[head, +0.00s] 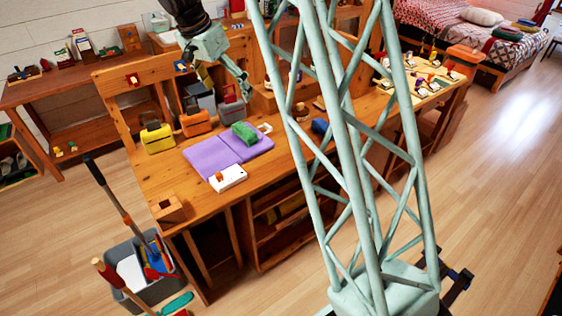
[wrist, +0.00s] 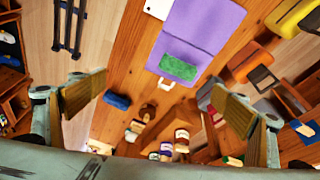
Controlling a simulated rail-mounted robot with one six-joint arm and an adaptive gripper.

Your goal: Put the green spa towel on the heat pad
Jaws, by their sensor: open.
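The green spa towel (head: 244,132) is a small folded bundle. It lies on the purple heat pad (head: 211,157), near one end of it. In the wrist view the towel (wrist: 178,67) shows near the end of the pad (wrist: 203,24) closest to my gripper, with purple around much of it. The pad lies flat on the wooden bench and has a white control box (head: 229,178) at its front edge. My gripper (wrist: 158,103) is open and empty, its fingers wide apart. It is raised above the back of the bench, apart from the towel.
A blue bundle (head: 320,126) lies right of the pad. Yellow (head: 157,137), orange (head: 196,122) and grey (head: 231,110) bins stand behind it. A wooden box (head: 169,209) sits at the bench's front left corner. Several small bottles (wrist: 182,139) show below the pad in the wrist view.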

